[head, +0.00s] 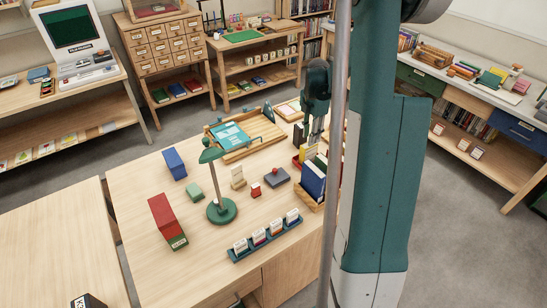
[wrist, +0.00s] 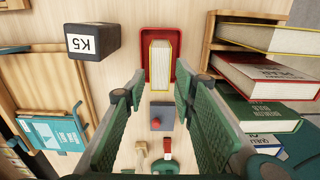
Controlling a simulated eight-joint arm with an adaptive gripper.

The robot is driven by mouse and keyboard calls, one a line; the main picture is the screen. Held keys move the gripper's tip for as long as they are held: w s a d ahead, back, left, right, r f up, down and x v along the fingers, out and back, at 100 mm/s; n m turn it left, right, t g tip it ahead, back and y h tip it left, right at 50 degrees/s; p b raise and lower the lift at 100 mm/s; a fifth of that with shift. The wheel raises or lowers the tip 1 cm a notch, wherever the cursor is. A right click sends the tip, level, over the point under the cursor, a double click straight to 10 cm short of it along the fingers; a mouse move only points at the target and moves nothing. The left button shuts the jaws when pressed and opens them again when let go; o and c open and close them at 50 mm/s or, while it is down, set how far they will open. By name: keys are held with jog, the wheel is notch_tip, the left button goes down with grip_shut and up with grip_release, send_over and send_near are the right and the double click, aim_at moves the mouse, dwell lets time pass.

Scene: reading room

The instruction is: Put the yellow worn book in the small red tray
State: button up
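The yellow book (wrist: 160,64), with pale page edges facing the camera, stands in the small red tray (wrist: 175,38) in the wrist view. My gripper (wrist: 161,84) is open, with one green finger to each side of the book's near end and a visible gap on both sides. Nothing is held between the fingers. In the head view my gripper (head: 316,130) points down over the right part of the table, and a bit of the red tray (head: 296,161) shows below it. The book is mostly hidden there by my gripper and other books; its worn state is too small to tell.
A wooden book holder (head: 309,203) with several books stands close to the right of the tray. A black K5 block (wrist: 92,41) is to the left in the wrist view. A grey block with a red knob (head: 277,177), a green lamp (head: 222,210) and card stands (head: 265,238) are nearby.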

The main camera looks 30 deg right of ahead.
jog(key=s+a+r+m+t+h, duration=0.1)
jog(key=s+a+r+m+t, duration=0.2)
jog(key=a+r, duration=0.75)
jog(key=s+a+r+m, duration=0.3)
jog(key=a+r+m, duration=0.3)
jog(key=a, duration=0.7)
jog(key=s+a+r+m+t, duration=0.1)
jog(key=s+a+m, duration=0.3)
jog(key=s+a, duration=0.4)
jog(key=s+a+r+m+t+y, duration=0.1)
jog(key=s+a+r+m+t, duration=0.1)
jog(key=s+a+m, duration=0.3)
jog(key=shift+s+a+r+t, duration=0.45)
jog(key=shift+s+a, duration=1.4)
jog(key=shift+a, duration=1.85)
jog(key=shift+f, duration=0.2)
